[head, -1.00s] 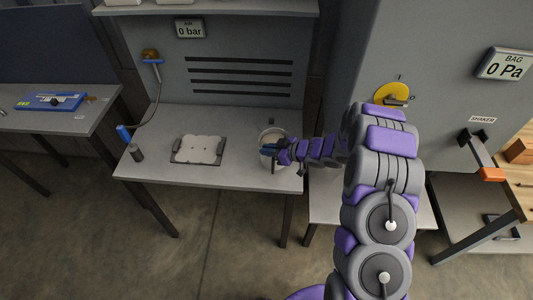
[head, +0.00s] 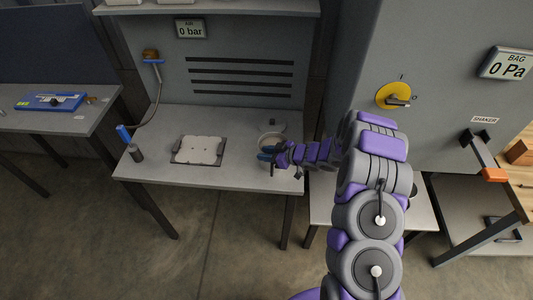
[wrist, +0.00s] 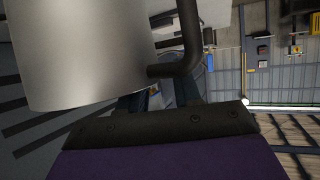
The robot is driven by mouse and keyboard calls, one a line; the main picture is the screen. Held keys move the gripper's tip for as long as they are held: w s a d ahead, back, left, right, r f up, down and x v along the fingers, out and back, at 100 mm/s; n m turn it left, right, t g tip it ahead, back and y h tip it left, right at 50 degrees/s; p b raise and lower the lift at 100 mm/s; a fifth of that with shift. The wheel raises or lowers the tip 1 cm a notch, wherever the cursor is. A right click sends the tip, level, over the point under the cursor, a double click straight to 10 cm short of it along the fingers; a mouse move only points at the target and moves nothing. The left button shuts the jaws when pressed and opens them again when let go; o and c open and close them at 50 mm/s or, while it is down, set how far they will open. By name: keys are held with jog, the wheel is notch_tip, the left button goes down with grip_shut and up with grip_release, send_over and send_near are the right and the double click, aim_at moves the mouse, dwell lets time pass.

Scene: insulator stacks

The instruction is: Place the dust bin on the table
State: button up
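The dust bin (head: 284,146) is a pale metal cylinder over the right part of the grey table (head: 235,176). In the wrist view the bin (wrist: 85,45) fills the upper left, with its dark bent handle (wrist: 186,45) on its right side. My gripper (head: 266,155) is at the near left side of the bin in the head view. In the wrist view my gripper's fingers (wrist: 158,98) meet at the handle and appear shut on it; the tips are partly hidden behind it. Whether the bin's base touches the table is hidden.
A pale plate in a dark frame (head: 199,150) lies mid-table. A small dark cylinder (head: 135,153) and a blue-ended hose (head: 124,133) are at the left. A dark round piece (head: 278,124) is just behind the bin. A cabinet with a yellow dial (head: 393,95) stands right.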

jog(key=shift+o, duration=0.5)
jog(key=shift+d, duration=0.2)
jog(key=shift+s+d+r, duration=0.1)
jog(key=shift+d+r, duration=0.05)
jog(key=shift+d, duration=0.05)
jog(key=p+v, duration=0.2)
jog(key=v, duration=0.9)
jog(key=shift+s+d, duration=0.15)
